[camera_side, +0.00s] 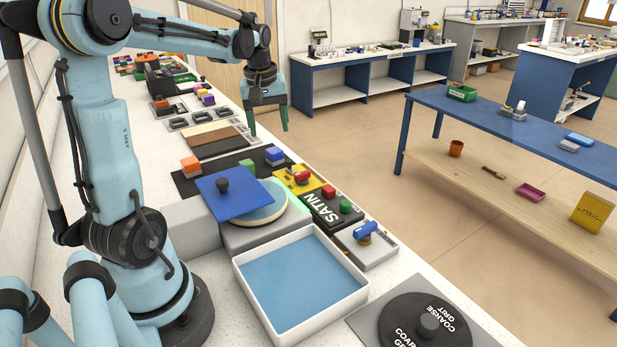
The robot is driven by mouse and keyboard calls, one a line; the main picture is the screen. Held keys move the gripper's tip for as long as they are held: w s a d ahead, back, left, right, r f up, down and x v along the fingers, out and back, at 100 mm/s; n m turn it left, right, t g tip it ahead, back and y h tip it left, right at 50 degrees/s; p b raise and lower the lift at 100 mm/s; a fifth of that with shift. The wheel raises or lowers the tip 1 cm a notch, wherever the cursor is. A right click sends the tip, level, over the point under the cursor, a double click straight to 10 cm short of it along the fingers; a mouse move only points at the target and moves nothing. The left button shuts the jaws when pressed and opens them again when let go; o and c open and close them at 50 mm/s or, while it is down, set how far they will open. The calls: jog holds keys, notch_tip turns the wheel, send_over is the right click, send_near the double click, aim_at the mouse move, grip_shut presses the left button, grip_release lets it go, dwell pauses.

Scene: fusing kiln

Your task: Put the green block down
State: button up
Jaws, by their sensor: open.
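The green block (246,166) stands on a dark board (217,164), between an orange block (191,166) on the left and a blue block (274,156) on the right.
A blue plate with a dark knob (222,186) partly covers a round pale disc (266,208). A white tray with a blue floor (361,293) stands in front. Red and green buttons (345,206) and a blue-handled valve (365,233) are to the right.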

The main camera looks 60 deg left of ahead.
jog(key=s+d+f+m+t, duration=0.1)
jog(key=d+m, duration=0.5)
jog(key=d, duration=0.6)
jog(key=s+d+m+t+h, duration=0.1)
jog(key=s+d+m+t, duration=0.2)
jog(key=d+m, duration=0.4)
jog(key=d+t, duration=0.1)
jog(key=d, duration=0.4)
jog(key=shift+d+f+m+t, duration=0.3)
jog(key=shift+d+f+t, duration=0.1)
